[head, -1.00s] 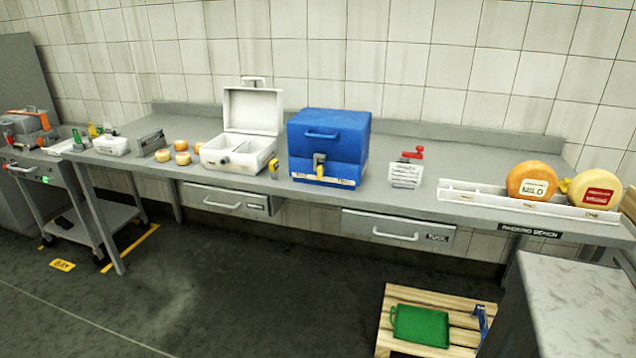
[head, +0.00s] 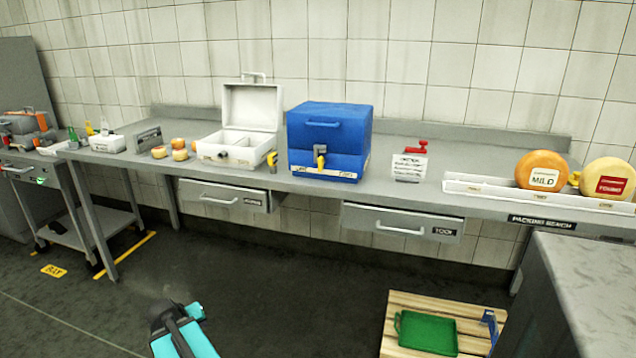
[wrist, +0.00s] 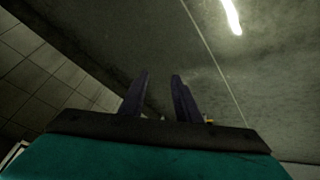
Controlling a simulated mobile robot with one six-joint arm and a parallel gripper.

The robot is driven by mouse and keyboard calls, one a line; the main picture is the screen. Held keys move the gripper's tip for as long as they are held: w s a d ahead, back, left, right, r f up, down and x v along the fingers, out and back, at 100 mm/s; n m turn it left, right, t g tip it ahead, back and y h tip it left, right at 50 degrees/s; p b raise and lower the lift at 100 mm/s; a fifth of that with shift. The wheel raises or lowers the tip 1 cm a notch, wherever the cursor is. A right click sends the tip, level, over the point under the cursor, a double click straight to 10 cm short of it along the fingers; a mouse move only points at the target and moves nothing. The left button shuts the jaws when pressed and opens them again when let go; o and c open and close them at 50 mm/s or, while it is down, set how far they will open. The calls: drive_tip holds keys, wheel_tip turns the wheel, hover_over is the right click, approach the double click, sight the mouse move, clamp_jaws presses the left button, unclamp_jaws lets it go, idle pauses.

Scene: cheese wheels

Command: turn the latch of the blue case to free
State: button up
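The blue case (head: 328,135) stands closed on the steel bench, with a handle on its upper front. My gripper (head: 160,308) is low in the head view, in front of the bench and well apart from the case. In the wrist view its two dark fingers (wrist: 160,95) are apart with nothing between them. The case does not show in the wrist view.
An open white case (head: 250,120) stands left of the blue case, with a small yellow item (head: 272,160) between. A red-topped item (head: 410,162) and cheese wheels (head: 541,171) are to the right. Drawers (head: 403,223) hang below. A pallet (head: 440,305) lies on the floor.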

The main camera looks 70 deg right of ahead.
drive_tip(key=s+d+r+m+h+b, duration=0.2)
drive_tip(key=s+d+r+h+b, duration=0.15)
drive_tip(key=d+r, duration=0.6)
drive_tip(key=s+d+r+m+h+b, duration=0.3)
drive_tip(key=s+d+r, duration=0.1)
drive_tip(key=d+r, duration=0.55)
drive_tip(key=s+d+r+m+h+b, duration=0.2)
drive_tip(key=s+d+r+b, duration=0.1)
drive_tip(key=s+r, duration=0.6)
drive_tip(key=s+d+r+m+g+h+b, duration=0.1)
drive_tip(key=s+d+r+m+h+b, duration=0.1)
drive_tip(key=s+d+r, duration=0.3)
drive_tip(key=s+r+h+b, duration=0.1)
drive_tip(key=s+r, duration=0.3)
drive_tip(key=r, duration=0.2)
drive_tip(key=shift+d+r+g+b, duration=0.25)
drive_tip(key=shift+g+b, duration=0.05)
drive_tip(key=shift+d+r+h+p, duration=0.1)
drive_tip(key=shift+d+h+p, duration=0.2)
drive_tip(key=shift+p, duration=0.35)
drive_tip(key=p, duration=1.1)
approach(319, 164)
drive_tip(key=shift+w+d, duration=0.2)
drive_tip(key=shift+d, duration=4)
